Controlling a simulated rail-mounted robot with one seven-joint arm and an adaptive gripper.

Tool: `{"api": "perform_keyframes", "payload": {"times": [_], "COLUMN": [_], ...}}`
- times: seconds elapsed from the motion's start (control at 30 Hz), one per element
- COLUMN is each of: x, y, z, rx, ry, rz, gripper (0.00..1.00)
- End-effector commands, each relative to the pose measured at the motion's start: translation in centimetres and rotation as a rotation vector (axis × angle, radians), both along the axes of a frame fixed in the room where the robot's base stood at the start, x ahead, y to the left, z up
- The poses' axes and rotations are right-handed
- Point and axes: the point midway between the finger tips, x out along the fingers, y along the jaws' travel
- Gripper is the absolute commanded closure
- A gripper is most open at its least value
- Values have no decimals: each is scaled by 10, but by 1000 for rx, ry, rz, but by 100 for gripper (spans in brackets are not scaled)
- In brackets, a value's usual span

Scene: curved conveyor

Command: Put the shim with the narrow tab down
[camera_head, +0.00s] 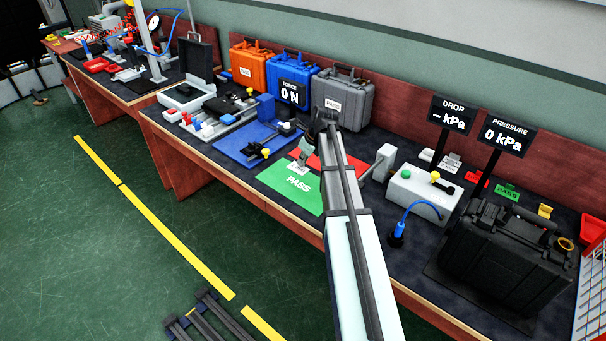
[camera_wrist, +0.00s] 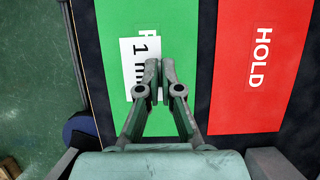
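A flat white piece marked "1 m…" (camera_wrist: 133,63) shows over the green PASS mat (camera_wrist: 187,60) in the wrist view, partly covering the mat's lettering. I take it for the shim, but no narrow tab can be made out. My gripper (camera_wrist: 160,75) has its fingertips close together, with a thin gap, over the piece's right edge. The fingers hide that edge, so I cannot tell whether they grip it.
A red HOLD mat (camera_wrist: 262,60) lies right of the green mat. A blue mat (camera_head: 240,142) with a fixture lies to the left. A grey case (camera_head: 343,98) stands behind, and a white box (camera_head: 420,190) with a blue hose stands to the right.

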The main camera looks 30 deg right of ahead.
Motion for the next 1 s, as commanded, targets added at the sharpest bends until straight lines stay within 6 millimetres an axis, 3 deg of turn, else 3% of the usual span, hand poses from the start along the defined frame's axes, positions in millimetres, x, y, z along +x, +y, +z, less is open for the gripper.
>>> {"api": "perform_keyframes", "payload": {"times": [0.13, 0.37, 0.63, 1.0], "x": [0, 0, 0, 0], "y": [0, 0, 0, 0], "z": [-24, -37, -68, -73], "rx": [2, 0, 1, 0], "ry": [2, 0, 1, 0], "rz": [0, -1, -1, 0], "gripper": [100, 100, 100, 100]}}
